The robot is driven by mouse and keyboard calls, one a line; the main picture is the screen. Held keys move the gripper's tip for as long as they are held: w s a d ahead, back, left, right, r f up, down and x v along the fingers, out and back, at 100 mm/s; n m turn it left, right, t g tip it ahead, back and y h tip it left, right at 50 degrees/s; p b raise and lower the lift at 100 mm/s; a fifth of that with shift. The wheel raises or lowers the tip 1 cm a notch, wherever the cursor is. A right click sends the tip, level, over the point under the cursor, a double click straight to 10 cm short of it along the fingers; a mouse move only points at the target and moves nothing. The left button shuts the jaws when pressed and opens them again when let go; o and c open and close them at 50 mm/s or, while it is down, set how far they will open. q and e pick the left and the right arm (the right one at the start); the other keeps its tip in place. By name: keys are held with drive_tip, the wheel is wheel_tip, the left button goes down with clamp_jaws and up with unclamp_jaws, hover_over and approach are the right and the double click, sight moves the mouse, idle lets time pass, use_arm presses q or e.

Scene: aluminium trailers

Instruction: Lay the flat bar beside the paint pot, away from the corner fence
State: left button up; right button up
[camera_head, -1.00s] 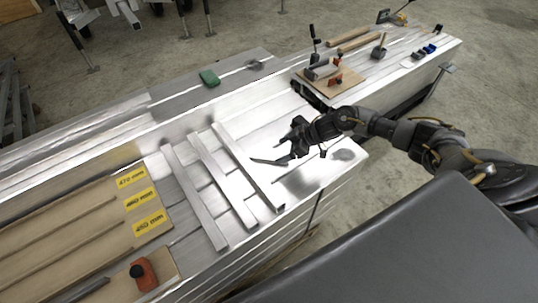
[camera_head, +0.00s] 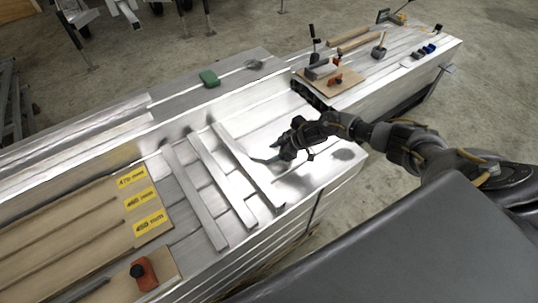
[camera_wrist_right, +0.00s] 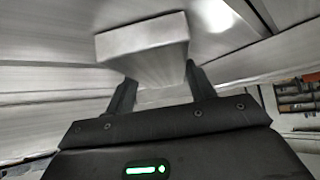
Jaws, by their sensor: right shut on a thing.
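My right gripper (camera_head: 273,157) is low over the bright metal deck, close to the right-hand metal bar. In the right wrist view, its two fingers (camera_wrist_right: 160,88) are shut on a pale metal piece (camera_wrist_right: 143,42), which looks like the flat bar and points away from the wrist. In the head view only a thin grey end shows at the fingertips. Three long metal bars lie roughly parallel on the deck: left (camera_head: 194,198), middle (camera_head: 222,180) and right (camera_head: 248,166). I cannot make out a paint pot or a corner fence for certain. My left gripper is not in view.
A wooden board with yellow millimetre labels (camera_head: 150,225) lies at left. An orange and black tool (camera_head: 143,273) is at the front left. A clamp board (camera_head: 330,86) and a mallet (camera_head: 379,46) are on the far right section.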

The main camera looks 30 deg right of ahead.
drive_tip(key=shift+r, duration=0.1)
drive_tip(key=c, duration=0.7)
drive_tip(key=shift+o, duration=0.2)
drive_tip(key=shift+r, duration=0.1)
drive_tip(key=shift+r+p, duration=0.5)
drive_tip(key=shift+p, duration=0.1)
wheel_tip(320, 180, up, 8)
drive_tip(key=p, duration=0.8)
wheel_tip(320, 180, up, 9)
drive_tip(key=p, duration=0.8)
hover_over(274, 154)
drive_tip(key=shift+w+f, duration=0.15)
